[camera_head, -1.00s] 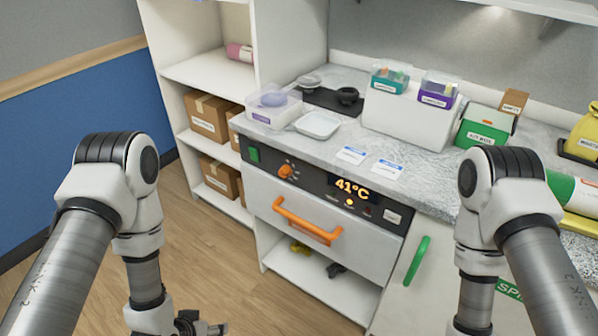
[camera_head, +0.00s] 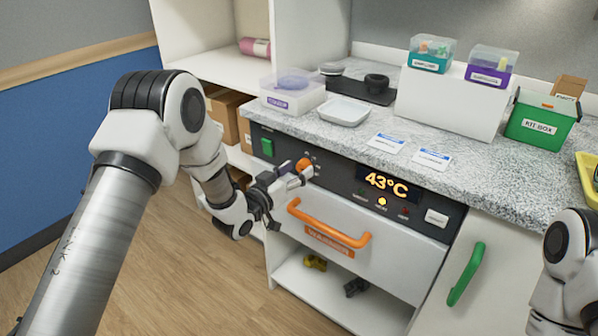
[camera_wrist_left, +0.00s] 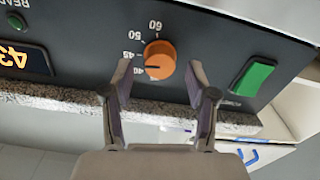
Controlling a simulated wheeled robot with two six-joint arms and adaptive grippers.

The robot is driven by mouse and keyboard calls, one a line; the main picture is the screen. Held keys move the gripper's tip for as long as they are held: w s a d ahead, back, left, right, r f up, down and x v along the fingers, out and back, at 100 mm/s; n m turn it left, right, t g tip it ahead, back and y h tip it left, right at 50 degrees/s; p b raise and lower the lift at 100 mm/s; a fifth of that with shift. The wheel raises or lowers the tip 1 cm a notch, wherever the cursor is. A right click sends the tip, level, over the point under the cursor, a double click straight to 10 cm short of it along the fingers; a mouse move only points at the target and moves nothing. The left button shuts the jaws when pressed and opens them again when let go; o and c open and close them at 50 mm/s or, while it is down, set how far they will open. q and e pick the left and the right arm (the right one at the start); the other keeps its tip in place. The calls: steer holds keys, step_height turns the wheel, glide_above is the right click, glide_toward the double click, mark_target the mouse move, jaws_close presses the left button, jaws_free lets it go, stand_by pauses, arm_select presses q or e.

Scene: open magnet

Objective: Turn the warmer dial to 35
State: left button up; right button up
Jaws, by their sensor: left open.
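The warmer's orange dial (camera_head: 304,164) is on the dark front panel, left of the display (camera_head: 384,183), which reads 43°C. In the left wrist view the dial (camera_wrist_left: 159,60) appears upside down, its dark pointer line directed between the 40 and 45 marks. My left gripper (camera_head: 297,179) is at the panel, just in front of the dial. In the left wrist view its fingers (camera_wrist_left: 158,76) are open, one on each side of the dial, with visible gaps. My right gripper is out of the picture; only part of that arm shows at lower right.
A green switch (camera_head: 267,147) is left of the dial. The orange drawer handle (camera_head: 328,224) is just below my left gripper. The speckled counter (camera_head: 470,190) overhangs above the panel and carries a white tray (camera_head: 343,111), cards and several boxes.

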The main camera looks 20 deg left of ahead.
arm_select(q)
steer(key=shift+w+d, duration=0.15)
steer(key=shift+w, duration=0.4)
jaws_close()
